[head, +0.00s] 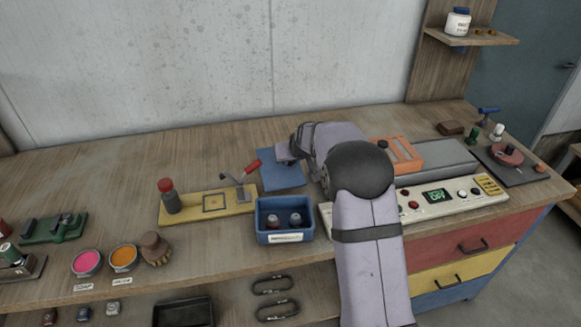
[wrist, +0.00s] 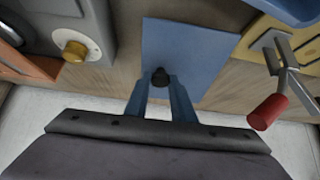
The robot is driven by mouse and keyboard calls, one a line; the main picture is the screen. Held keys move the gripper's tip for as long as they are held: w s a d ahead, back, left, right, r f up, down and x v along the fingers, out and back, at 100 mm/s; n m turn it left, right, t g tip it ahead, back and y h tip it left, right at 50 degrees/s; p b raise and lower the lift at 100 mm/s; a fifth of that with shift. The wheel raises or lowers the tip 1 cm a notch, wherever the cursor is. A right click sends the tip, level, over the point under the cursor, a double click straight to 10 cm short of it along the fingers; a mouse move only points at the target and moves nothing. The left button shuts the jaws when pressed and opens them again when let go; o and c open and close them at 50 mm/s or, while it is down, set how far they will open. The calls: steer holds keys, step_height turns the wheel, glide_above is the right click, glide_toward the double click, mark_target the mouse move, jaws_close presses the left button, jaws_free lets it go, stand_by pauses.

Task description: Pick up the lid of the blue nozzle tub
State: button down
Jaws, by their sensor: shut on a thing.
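The blue nozzle tub (head: 284,237) stands open near the front of the bench, with two dark nozzles (head: 295,219) inside. Its flat blue lid (head: 285,181) is behind the tub, apart from it; my gripper covers part of it in the head view. In the wrist view the lid (wrist: 190,50) has a small black knob (wrist: 160,76). My gripper (wrist: 160,84) is shut on this knob, one blue finger on each side. I cannot tell whether the lid touches the bench. A corner of the tub shows at the top right of the wrist view.
A yellow board (head: 210,203) with a red-handled clamp (head: 247,170) and a red-capped bottle (head: 169,195) lies left of the lid. The control box (head: 450,201) is to the right. Pink and orange cups (head: 87,262) stand at the front left. Bench behind the yellow board is clear.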

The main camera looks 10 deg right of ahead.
steer(key=r, duration=0.2)
steer(key=s+r+b, duration=0.1)
steer(key=r, duration=0.1)
steer(key=shift+s+r, duration=0.2)
steer(key=shift+r, duration=0.15)
steer(key=shift+s+d+r+g+b, duration=0.2)
steer(key=shift+s+g+b, duration=0.5)
steer(key=shift+s, duration=2.8)
steer(key=shift+s+d+r+g+b, duration=0.1)
steer(key=shift+s+r+g+b, duration=0.6)
steer(key=shift+s, duration=2.75)
steer(key=shift+s+d+f+g+b, duration=0.25)
steer(key=shift+s+b, duration=0.9)
steer(key=shift+s, duration=2.35)
steer(key=shift+a+r, duration=0.15)
steer(key=shift+a, duration=0.05)
steer(key=w+a+r+n+g+y+p, duration=0.2)
steer(key=w+n+p, duration=0.6)
steer(key=n+p, duration=0.8)
steer(key=shift+a+g+y+p, duration=1.05)
steer(key=shift+a+y+p, duration=0.15)
steer(key=shift+a+p, duration=0.55)
steer(key=shift+f, duration=0.3)
